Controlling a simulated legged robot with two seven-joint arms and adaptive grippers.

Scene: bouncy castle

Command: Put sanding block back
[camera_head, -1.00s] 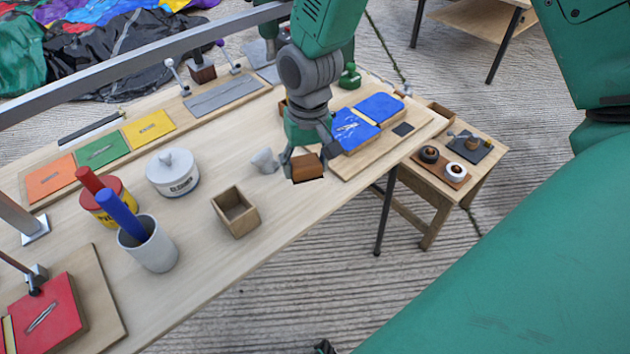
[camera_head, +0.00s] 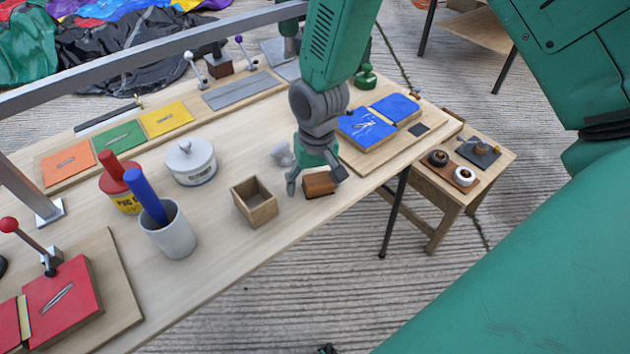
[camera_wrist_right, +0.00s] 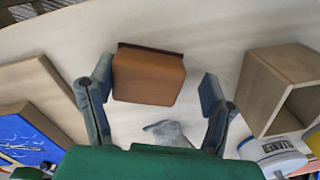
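The sanding block (camera_head: 319,184), a brown block with a darker base edge, is at the table's front right, beside the board with the blue pad. My right gripper (camera_head: 316,181) is over it, fingers pointing down. In the right wrist view the block (camera_wrist_right: 148,76) lies between the spread fingers of my right gripper (camera_wrist_right: 155,90). It is close to the left finger, and a clear gap shows on the right finger's side. An open, empty wooden box (camera_head: 254,202) stands to the left; it also shows in the wrist view (camera_wrist_right: 277,90). My left gripper is not in view.
A small grey object (camera_head: 283,154) sits just behind my right gripper. The blue pad (camera_head: 367,128) lies on a board to the right. A white lidded pot (camera_head: 190,163) and a grey cup (camera_head: 168,232) stand left. A small side table (camera_head: 448,203) is beyond the right end.

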